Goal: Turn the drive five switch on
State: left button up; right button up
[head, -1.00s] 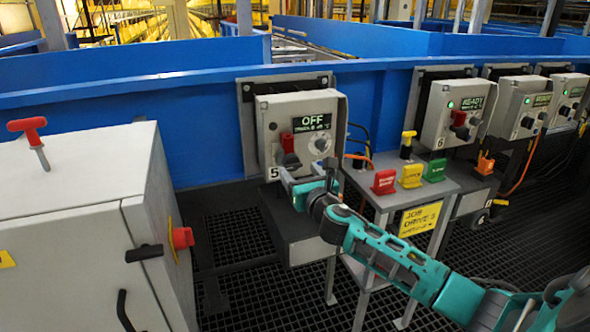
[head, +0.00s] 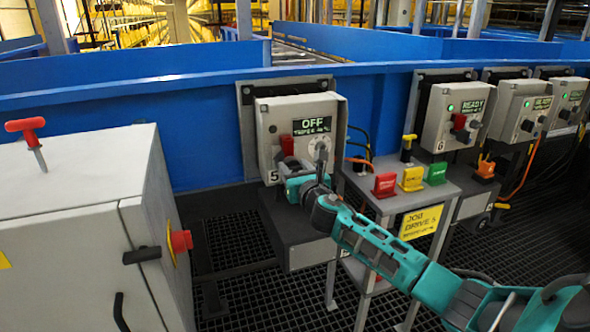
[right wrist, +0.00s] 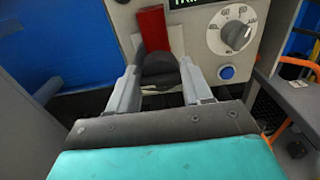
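The drive five box (head: 264,128) is a grey panel marked 5 on the blue wall. The switch has a red handle (head: 287,145), also seen upright in the right wrist view (right wrist: 152,28), above a dark rounded base (right wrist: 160,66). My right gripper (head: 291,167) is at the lower front of the box. In the right wrist view its fingers (right wrist: 158,75) are apart, one on each side of the dark base, with no grip on it visible. Contact cannot be told. My left gripper is out of view.
A round dial (right wrist: 233,30) and blue button (right wrist: 227,72) sit right of the switch. A small table (head: 383,205) with red, yellow and green tags stands right of the box. A grey cabinet (head: 75,190) is at left. More drive boxes (head: 437,120) line the right.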

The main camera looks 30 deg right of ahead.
jog(key=c, duration=0.5)
jog(key=shift+o, duration=0.2)
jog(key=shift+r, duration=0.1)
jog(key=shift+m, duration=1.1)
jog(key=m, duration=0.4)
jog(key=shift+d+p, duration=0.1)
jog(key=shift+p, duration=0.3)
jog(key=m, duration=0.6)
jog(key=shift+d, duration=0.15)
jog(key=m+p, duration=0.1)
jog(key=m, duration=0.4)
jog(key=shift+d+m, duration=0.1)
jog(key=shift+m, duration=0.2)
